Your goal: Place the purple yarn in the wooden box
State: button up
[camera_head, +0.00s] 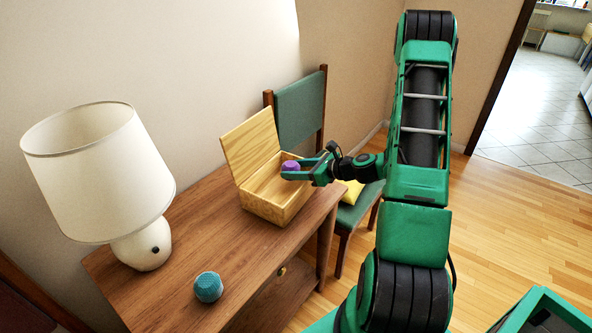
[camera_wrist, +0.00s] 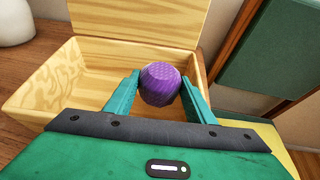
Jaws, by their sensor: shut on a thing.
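The purple yarn (camera_head: 290,167) is a small round ball held between the fingers of my gripper (camera_head: 293,170). In the wrist view the yarn (camera_wrist: 160,84) sits between the two green fingertips (camera_wrist: 161,88). The wooden box (camera_head: 272,210) stands on the table with its lid (camera_head: 250,143) raised. In the wrist view the box (camera_wrist: 50,80) lies open beneath and behind the yarn. The yarn appears over the box opening, toward its right side. The exact height above the box floor is hard to tell.
A white lamp (camera_head: 143,245) stands at the left of the wooden table (camera_head: 215,230). A blue yarn ball (camera_head: 208,287) lies near the table's front. A green chair (camera_head: 300,110) with a yellow cushion (camera_head: 350,191) stands close behind and right of the box.

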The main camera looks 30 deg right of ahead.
jog(key=shift+f, duration=0.45)
